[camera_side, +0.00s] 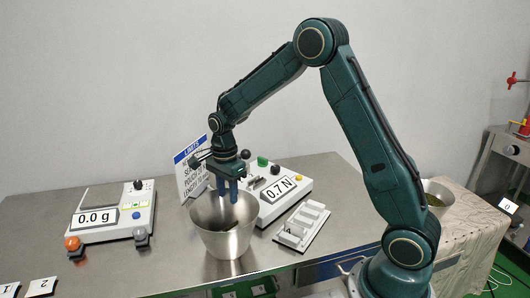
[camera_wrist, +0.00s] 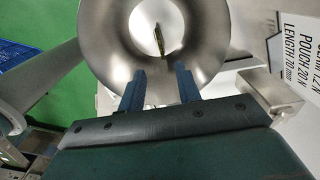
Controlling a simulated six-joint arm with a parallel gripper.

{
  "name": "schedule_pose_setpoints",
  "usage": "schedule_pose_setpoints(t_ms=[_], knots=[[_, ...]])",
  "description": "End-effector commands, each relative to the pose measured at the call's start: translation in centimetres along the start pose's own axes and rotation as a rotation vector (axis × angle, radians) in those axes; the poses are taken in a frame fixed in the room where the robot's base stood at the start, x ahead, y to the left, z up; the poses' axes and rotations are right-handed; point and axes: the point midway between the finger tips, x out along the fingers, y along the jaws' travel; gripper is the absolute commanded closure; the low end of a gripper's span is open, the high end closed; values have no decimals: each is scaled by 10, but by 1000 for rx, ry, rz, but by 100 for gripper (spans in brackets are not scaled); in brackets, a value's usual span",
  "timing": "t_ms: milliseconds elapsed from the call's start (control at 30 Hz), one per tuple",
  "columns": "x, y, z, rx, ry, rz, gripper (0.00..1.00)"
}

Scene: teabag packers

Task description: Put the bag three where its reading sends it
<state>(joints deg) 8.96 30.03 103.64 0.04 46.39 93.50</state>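My gripper (camera_side: 228,193) points down at the mouth of a metal bucket (camera_side: 225,242). In the wrist view my gripper (camera_wrist: 160,72) has its two blue fingers apart with nothing between them. A thin dark greenish-yellow piece (camera_wrist: 160,40), perhaps the bag, lies at the bottom of the bucket (camera_wrist: 105,45), beyond the fingertips; I cannot read any number on it. The force tester (camera_side: 299,178) behind the bucket shows 0.7 N. A limits sign (camera_side: 188,153) stands behind; in the wrist view the sign (camera_wrist: 298,50) partly reads POUCH 20 N and LENGTH 70 mm.
A scale (camera_side: 112,214) at left reads 0.0 g. Cards marked 1 (camera_side: 8,289) and 2 (camera_side: 42,286) lie at the front left. A white slotted rack (camera_side: 302,226) is right of the bucket. Another metal container (camera_side: 438,197) with greenish contents stands at right, partly behind my arm.

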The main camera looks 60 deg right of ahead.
Motion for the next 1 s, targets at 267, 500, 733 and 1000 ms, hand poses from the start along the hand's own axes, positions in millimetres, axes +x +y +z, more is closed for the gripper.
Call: schedule_pose_setpoints(t_ms=[267,500,733,1000], knots=[[-17,-1,0,0,0,-4,66],[-52,-1,0,0,0,-6,66],[-92,-1,0,0,0,-4,66],[-127,0,0,0,0,-3,66]])
